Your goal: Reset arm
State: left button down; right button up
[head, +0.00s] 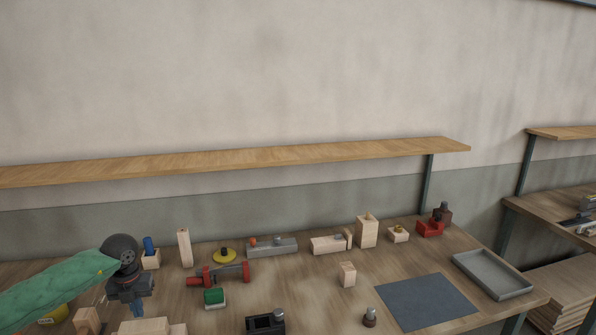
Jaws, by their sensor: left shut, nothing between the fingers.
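My left arm comes in from the left in a green sleeve. My left gripper (139,314) points down over the left part of the wooden workbench (320,290). Its fingers are shut with nothing seen between them. It is close to some light wooden blocks (146,327) at the bottom edge; I cannot tell whether it touches them. My right gripper is not in view.
A red and black tool (222,274), a grey metal block (272,247) and several wooden blocks stand on the bench. A dark blue mat (425,301) is clear, beside a grey tray (491,274) that looks empty. A wooden shelf (240,160) runs above the bench.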

pick_arm(q)
jog(key=shift+r, duration=0.65)
